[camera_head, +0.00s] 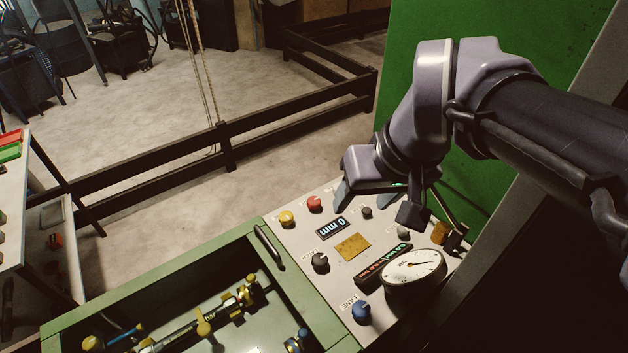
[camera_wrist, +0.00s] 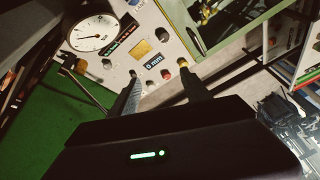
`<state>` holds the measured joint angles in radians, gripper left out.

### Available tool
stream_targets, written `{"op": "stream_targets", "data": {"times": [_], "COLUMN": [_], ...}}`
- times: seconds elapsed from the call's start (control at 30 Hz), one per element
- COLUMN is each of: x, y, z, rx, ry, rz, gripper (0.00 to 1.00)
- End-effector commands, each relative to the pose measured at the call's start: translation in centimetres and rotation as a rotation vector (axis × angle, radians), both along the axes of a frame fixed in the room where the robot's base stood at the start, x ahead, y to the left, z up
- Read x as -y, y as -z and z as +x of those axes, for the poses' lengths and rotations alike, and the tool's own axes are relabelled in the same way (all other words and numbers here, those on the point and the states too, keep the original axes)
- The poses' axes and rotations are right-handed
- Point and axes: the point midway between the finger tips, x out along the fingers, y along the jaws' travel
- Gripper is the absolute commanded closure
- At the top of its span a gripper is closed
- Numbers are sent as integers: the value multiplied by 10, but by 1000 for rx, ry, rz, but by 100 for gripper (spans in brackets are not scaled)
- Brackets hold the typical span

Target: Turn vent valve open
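A brass fitting (camera_head: 440,232) with a dark handle (camera_head: 455,237) sits at the panel's right edge, beside the round gauge (camera_head: 414,268). It looks like a valve, but I cannot read a vent label or tell its setting. In the wrist view a small fitting (camera_wrist: 80,65) shows just below the gauge (camera_wrist: 93,33). My gripper (camera_head: 377,203) is over the far end of the panel, left of the brass fitting and apart from it. In the wrist view its two fingers (camera_wrist: 158,80) are spread, with nothing between them.
The light control panel (camera_head: 300,235) carries a yellow button (camera_head: 286,218), red button (camera_head: 314,203), black knob (camera_head: 320,262), blue knob (camera_head: 361,311) and a display reading 0 mm (camera_head: 332,227). A green tray (camera_head: 170,277) holds hose parts. A green wall (camera_head: 480,195) stands behind.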

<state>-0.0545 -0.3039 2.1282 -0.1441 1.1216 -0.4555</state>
Motion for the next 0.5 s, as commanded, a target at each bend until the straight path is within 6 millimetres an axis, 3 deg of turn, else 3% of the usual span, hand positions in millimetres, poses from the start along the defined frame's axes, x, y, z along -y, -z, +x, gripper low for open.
{"op": "stream_targets", "data": {"times": [0.03,0.13,0.2,0.3,0.4,0.5], "x": [-6,-21,-33,-51,-64,-72], "y": [-17,-20,-8,22,55,77], "z": [35,104,149,199,229,242], "rx": [-32,-82,-119,-163,-194,-211], "ry": [-125,-415,-619,-883,-1078,-1189], "rz": [-53,-160,-225,-294,-332,-350], "gripper": [44,44,44,44,44,44]}}
